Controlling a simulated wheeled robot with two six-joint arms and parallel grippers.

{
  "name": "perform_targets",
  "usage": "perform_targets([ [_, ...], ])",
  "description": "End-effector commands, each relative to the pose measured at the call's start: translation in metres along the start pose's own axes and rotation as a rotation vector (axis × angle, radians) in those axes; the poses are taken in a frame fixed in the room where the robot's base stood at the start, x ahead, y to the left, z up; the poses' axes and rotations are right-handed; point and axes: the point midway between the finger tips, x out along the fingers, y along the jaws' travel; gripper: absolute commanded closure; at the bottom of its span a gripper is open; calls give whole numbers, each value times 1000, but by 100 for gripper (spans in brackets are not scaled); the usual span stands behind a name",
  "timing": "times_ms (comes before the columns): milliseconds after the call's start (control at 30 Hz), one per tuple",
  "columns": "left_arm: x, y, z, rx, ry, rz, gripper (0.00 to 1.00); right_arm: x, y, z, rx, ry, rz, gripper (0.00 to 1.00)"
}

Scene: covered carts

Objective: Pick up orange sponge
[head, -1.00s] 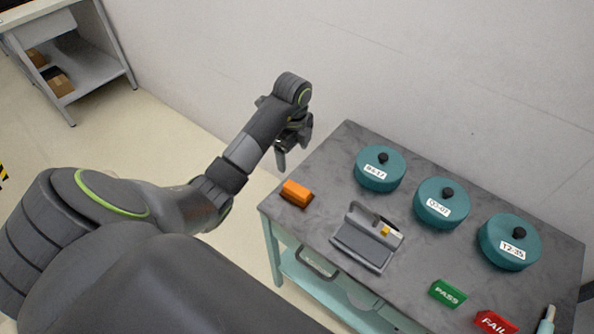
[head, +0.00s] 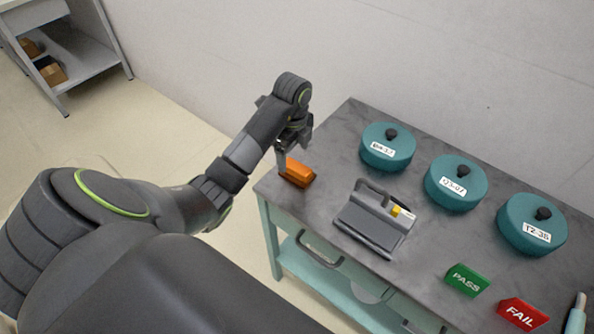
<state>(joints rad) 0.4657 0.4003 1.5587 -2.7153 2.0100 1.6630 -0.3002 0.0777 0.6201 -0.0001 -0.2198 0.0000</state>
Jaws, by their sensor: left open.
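The orange sponge (head: 299,173) lies on the grey cart top (head: 335,150) near its left corner. My left gripper (head: 283,158) is open just at the sponge's left end, and a fingertip overlaps the sponge's left side in the head view. I cannot tell whether the finger touches it. The far finger is partly hidden by the wrist. My right gripper is not in view.
A grey metal holder with a handle (head: 372,232) stands to the right of the sponge. Several teal lidded pots (head: 455,190) line the back. A green PASS block (head: 467,280) and a red FAIL block (head: 522,314) lie at the front right. A shelf (head: 80,62) stands far left.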

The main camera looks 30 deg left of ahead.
Motion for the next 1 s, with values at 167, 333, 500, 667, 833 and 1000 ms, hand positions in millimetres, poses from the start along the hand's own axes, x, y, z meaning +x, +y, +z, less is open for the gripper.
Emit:
perform_targets([
  [167,14,0,0,0,0,0,20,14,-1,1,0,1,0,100],
  [333,24,-2,0,0,0,0,20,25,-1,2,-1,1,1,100],
  [500,40,-5,-1,-2,2,5,20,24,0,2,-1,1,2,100],
  [667,59,-6,-1,0,1,2,20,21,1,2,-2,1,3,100],
  [833,64,-6,0,0,0,0,20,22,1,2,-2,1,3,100],
  [1000,64,-6,0,0,0,0,27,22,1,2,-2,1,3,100],
])
